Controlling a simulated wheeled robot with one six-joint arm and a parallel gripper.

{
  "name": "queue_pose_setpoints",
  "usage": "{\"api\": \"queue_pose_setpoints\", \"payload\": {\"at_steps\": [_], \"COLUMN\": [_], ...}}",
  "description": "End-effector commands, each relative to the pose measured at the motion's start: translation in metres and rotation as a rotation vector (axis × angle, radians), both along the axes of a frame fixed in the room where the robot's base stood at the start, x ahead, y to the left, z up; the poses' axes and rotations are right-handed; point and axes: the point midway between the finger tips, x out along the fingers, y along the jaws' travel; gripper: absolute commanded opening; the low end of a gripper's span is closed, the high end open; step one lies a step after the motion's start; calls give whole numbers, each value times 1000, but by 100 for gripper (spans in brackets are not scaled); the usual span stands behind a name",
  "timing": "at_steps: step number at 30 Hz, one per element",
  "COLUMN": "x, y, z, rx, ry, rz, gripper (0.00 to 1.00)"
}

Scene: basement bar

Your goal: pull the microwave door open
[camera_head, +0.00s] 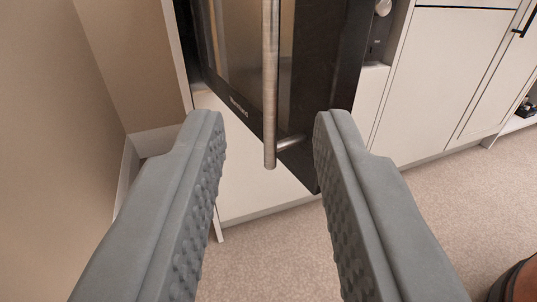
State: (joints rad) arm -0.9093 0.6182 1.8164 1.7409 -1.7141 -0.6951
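The microwave door (325,70) is dark with a glass pane. It stands at an angle out from the cabinet front, partly open, with its lower right corner jutting toward me. A long vertical metal handle (270,80) is fixed to its front. My gripper (272,118) is open, with one grey ridged finger on each side of the handle's lower end in the picture. Neither finger touches the handle, and I cannot tell how far it reaches between them in depth. The microwave's control panel with a round knob (383,8) shows right of the door. The upper door is out of frame.
White cabinets (440,80) run to the right, with a black pull at the upper right. A beige wall (50,130) stands close on the left. The carpet (455,200) is clear in front. A dark brown object (520,283) is cut off at the lower right.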

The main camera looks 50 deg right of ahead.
Motion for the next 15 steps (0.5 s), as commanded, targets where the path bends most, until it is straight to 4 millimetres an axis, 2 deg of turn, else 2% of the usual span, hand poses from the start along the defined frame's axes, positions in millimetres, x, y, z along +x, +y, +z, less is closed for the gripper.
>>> {"api": "queue_pose_setpoints", "payload": {"at_steps": [1,6,15], "x": [-7,-23,-34], "y": [9,29,41], "z": [0,0,0], "rx": [0,0,-1], "ry": [0,0,-1], "rz": [3,2,0], "gripper": [29,29,29]}}
